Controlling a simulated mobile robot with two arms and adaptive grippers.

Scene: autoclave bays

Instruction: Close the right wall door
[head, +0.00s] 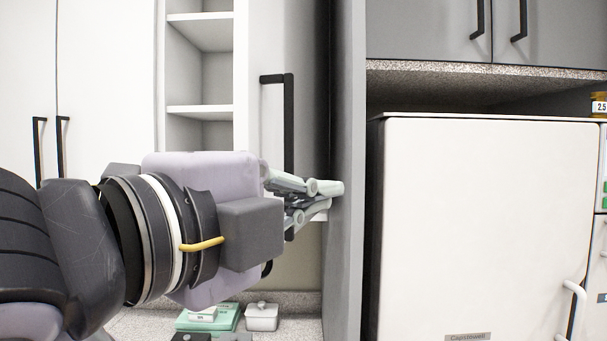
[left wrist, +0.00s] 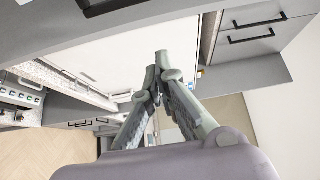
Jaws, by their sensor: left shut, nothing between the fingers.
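The right wall door (head: 262,48) is a white panel with a long black handle (head: 289,125). It stands open beside the bare shelves of the white wall cabinet (head: 200,72). My left gripper (head: 335,188) comes in from the left in front of the door's lower part, hiding part of the door and handle. Its fingers are shut and empty, with the tips at the grey side panel in the picture; I cannot tell whether they touch anything. The shut fingers also show in the left wrist view (left wrist: 160,62). My right gripper is not in view.
The grey side panel (head: 347,120) stands just right of the door. A large white appliance (head: 490,220) fills the right side under grey cabinets (head: 430,30). Below, green boxes (head: 222,314) and a lidded white container (head: 262,316) sit on the counter.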

